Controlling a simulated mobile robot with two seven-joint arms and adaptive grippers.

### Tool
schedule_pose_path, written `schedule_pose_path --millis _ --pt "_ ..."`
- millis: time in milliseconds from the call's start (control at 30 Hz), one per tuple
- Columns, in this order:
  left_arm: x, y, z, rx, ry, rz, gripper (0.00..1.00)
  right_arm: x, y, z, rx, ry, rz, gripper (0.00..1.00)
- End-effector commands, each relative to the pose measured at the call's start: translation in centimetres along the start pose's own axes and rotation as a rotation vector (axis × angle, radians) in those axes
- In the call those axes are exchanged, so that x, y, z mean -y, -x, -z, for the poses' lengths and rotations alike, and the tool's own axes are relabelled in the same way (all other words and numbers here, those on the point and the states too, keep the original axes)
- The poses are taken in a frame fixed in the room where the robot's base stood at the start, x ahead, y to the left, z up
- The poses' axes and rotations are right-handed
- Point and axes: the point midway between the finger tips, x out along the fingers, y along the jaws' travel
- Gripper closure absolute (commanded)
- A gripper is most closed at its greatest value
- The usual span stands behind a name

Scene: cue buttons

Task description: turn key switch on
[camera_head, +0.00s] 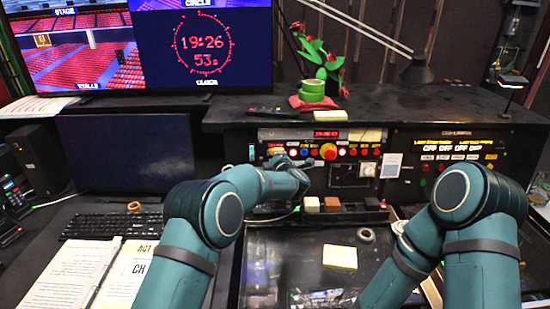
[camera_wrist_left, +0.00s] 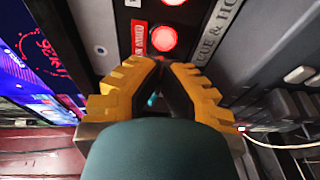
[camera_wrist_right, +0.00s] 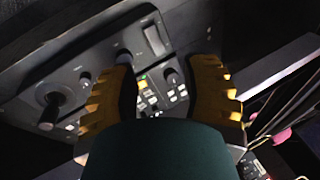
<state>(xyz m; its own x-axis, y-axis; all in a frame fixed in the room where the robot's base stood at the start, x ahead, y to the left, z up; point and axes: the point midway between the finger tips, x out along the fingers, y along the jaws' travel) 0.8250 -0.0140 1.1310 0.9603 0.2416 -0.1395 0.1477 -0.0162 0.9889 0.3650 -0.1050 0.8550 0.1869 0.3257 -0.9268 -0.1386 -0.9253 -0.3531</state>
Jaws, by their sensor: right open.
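I cannot make out a key switch for certain in any view. The control panel (camera_head: 285,137) at the back centre of the desk carries a row of lit buttons and a large red knob (camera_head: 328,151). My left arm reaches toward this panel in the head view. In the left wrist view my left gripper (camera_wrist_left: 163,62) has its fingertips together, just below a lit red button (camera_wrist_left: 162,39). I see nothing held in it. My right gripper (camera_wrist_right: 166,60) is open and empty over a dark panel with small buttons (camera_wrist_right: 152,98) between its fingers. My right arm hides it in the head view.
A second panel (camera_head: 458,147) with lit labels is at the right. Monitors, a keyboard (camera_head: 110,225) and open papers (camera_head: 75,275) are at the left. A yellow note (camera_head: 340,257) lies on the desk.

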Motion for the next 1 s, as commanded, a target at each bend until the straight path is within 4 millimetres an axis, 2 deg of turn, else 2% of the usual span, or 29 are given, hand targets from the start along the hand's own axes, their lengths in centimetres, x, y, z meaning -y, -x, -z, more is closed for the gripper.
schedule_pose_path --millis 67,167,200,500,633,767,1000 --pt "-0.2 0.0 0.1 -0.001 0.001 -0.003 1.0 0.0 0.0 0.0 0.0 0.0 0.0 0.53" --pt "-0.2 0.0 0.1 -0.001 0.001 -0.003 0.71 0.0 0.0 0.0 0.0 0.0 0.0 0.53" --pt "-0.1 0.0 0.1 -0.001 0.001 -0.002 0.66 0.0 0.0 0.0 0.0 0.0 0.0 0.53" --pt "-0.1 0.0 0.0 0.0 0.001 0.0 0.66 0.0 0.0 0.0 0.0 0.0 0.0 0.53" --pt "-0.1 0.7 0.0 0.001 0.0 0.0 0.66 0.0 0.0 0.0 0.0 0.0 0.0 0.53" --pt "-0.1 2.1 0.0 0.001 0.001 0.0 0.66 0.0 0.0 0.0 0.0 0.0 0.0 0.53" --pt "-0.1 6.4 0.0 0.003 0.0 0.0 0.66 0.0 0.0 0.0 0.0 0.0 0.0 0.53"
